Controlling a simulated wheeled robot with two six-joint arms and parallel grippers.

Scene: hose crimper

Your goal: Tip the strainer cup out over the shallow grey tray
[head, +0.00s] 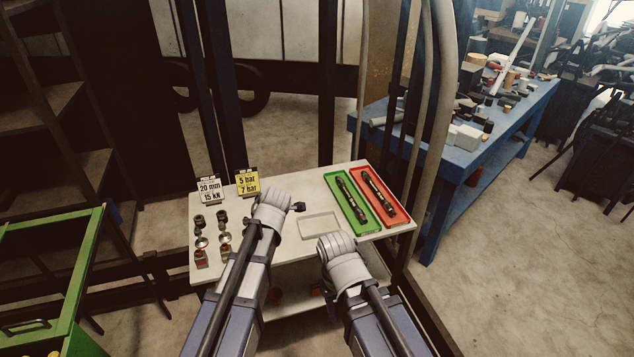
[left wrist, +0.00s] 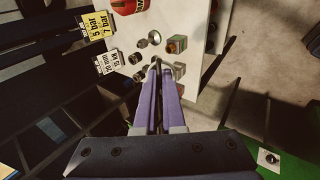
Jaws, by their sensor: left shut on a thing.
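The shallow grey tray (head: 320,226) lies on the pale table, partly behind my right arm, and its visible floor looks empty. In the left wrist view my left gripper (left wrist: 157,64) has its two long purple fingers together. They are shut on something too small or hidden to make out. Beyond the tips are small metal fittings, including a shiny round one (left wrist: 154,37). I cannot identify the strainer cup for certain.
Fittings and blocks (head: 201,258) stand in two columns at the table's left. A white card (head: 209,190) and a yellow card (head: 247,183) stand behind. Green (head: 337,178) and red (head: 362,174) trays hold dark hose pieces at the right. A blue bench (head: 455,165) stands beyond.

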